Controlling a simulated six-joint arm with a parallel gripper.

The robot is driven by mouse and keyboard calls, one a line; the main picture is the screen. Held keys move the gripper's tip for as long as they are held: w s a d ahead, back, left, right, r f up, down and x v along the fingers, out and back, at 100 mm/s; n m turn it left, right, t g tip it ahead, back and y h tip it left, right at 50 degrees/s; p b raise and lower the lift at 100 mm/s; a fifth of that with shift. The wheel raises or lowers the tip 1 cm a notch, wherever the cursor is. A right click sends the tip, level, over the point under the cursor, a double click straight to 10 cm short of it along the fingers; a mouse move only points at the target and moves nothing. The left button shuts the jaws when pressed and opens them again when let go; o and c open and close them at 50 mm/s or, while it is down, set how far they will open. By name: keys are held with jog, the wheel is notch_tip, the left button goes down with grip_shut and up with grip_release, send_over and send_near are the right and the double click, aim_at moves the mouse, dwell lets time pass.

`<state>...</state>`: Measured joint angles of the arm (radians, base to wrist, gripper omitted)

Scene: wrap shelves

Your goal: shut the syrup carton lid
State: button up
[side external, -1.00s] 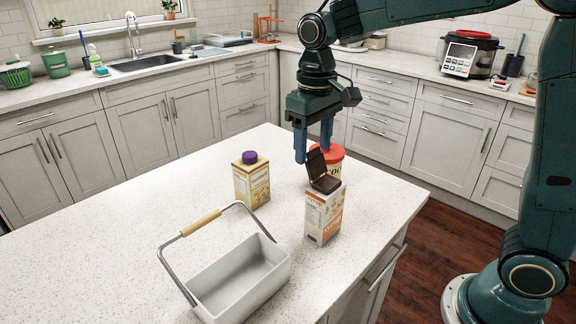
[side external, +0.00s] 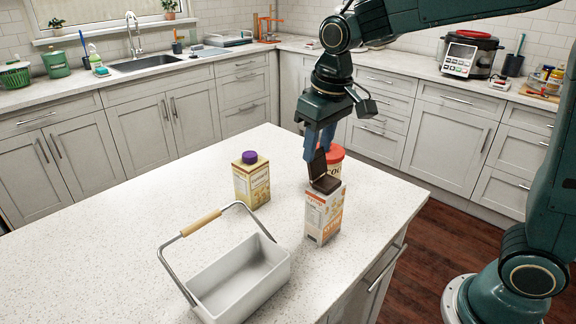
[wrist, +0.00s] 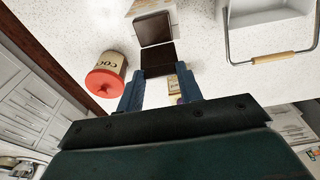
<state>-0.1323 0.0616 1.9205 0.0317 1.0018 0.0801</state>
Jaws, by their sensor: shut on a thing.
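The syrup carton (side external: 322,216), white and orange, stands upright near the counter's right edge. Its dark brown hinged lid (side external: 319,166) is up, roughly upright above the brown top piece. My gripper (side external: 314,154) comes down from above, tilted, with its blue fingers at the lid's upper edge. In the wrist view my gripper (wrist: 160,78) has one finger on each side of the lid (wrist: 158,60), shut on it. The brown top piece (wrist: 153,28) shows beyond it. The carton's front print is only partly readable.
A red-lidded cocoa tub (side external: 335,158) stands just behind the carton, close to my fingers. A yellow carton with a purple cap (side external: 251,181) stands to the left. A grey basket (side external: 203,298) with a raised wooden handle is in front.

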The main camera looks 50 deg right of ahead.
aim_at(319, 165)
jog(key=s+t, duration=0.1)
jog(key=t, duration=0.1)
jog(key=s+t, duration=0.1)
jog(key=t, duration=0.1)
jog(key=shift+s+f, duration=0.1)
jog(key=shift+s, duration=0.15)
jog(key=shift+s+f+t, duration=0.2)
jog(key=shift+s+t, duration=0.25)
jog(key=shift+t, duration=0.35)
jog(key=shift+s+f+t, duration=0.15)
jog(key=shift+s+t, duration=0.25)
jog(key=shift+t, duration=0.4)
jog(key=o, duration=1)
jog(key=shift+s+r, duration=0.1)
jog(key=shift+s, duration=0.05)
jog(key=v, duration=1.3)
jog(key=shift+s+d, duration=0.15)
jog(key=shift+r, duration=0.15)
